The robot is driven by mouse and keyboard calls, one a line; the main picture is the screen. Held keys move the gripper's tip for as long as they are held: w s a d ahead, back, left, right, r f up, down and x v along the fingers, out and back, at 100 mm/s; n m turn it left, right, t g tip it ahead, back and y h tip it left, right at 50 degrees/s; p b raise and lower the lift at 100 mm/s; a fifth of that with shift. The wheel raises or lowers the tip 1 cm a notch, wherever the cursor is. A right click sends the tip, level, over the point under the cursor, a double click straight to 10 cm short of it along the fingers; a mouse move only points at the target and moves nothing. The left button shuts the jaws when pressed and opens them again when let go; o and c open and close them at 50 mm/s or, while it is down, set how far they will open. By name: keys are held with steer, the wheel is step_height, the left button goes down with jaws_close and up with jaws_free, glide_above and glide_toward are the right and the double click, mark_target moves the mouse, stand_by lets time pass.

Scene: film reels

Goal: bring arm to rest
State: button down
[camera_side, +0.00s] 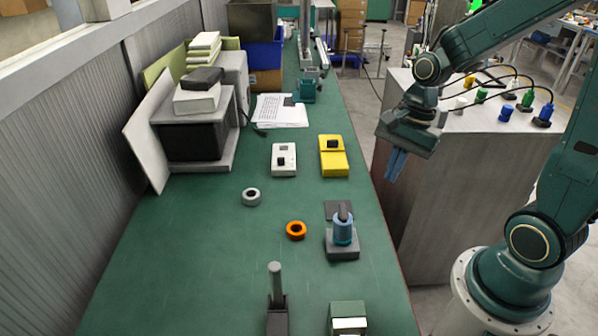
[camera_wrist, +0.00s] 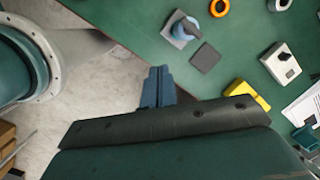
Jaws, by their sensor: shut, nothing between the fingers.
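My gripper (camera_side: 394,166) hangs past the right edge of the green bench, over the gap beside the grey cabinet. Its blue fingers are together and hold nothing. In the wrist view the shut fingers (camera_wrist: 158,86) show over the floor near the bench edge. A blue reel (camera_side: 343,231) sits on a grey post stand (camera_side: 342,246) near the bench's right edge. An orange reel (camera_side: 296,230) and a grey reel (camera_side: 251,197) lie flat on the bench (camera_side: 210,260). All of these are clear of my gripper.
A yellow meter (camera_side: 333,158) and a white meter (camera_side: 284,160) stand mid-bench. An empty post stand (camera_side: 276,300) and a small box (camera_side: 348,318) are at the front. The grey cabinet (camera_side: 440,160) with coloured plugs and cables stands behind my gripper. A dark pad (camera_wrist: 205,57) lies beside the post stand.

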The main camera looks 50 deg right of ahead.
steer(key=s+a+r+n+t+h, duration=0.1)
steer(key=s+a+r+n+t, duration=0.1)
steer(key=s+r+n, duration=0.2)
steer(key=s+a+r+n+t+h, duration=0.1)
steer(key=s+a+r+n+t, duration=0.1)
steer(key=s+r+n, duration=0.3)
steer(key=shift+r+n+t, duration=0.4)
steer(key=shift+r+n, duration=1.7)
steer(key=shift+n, duration=1.9)
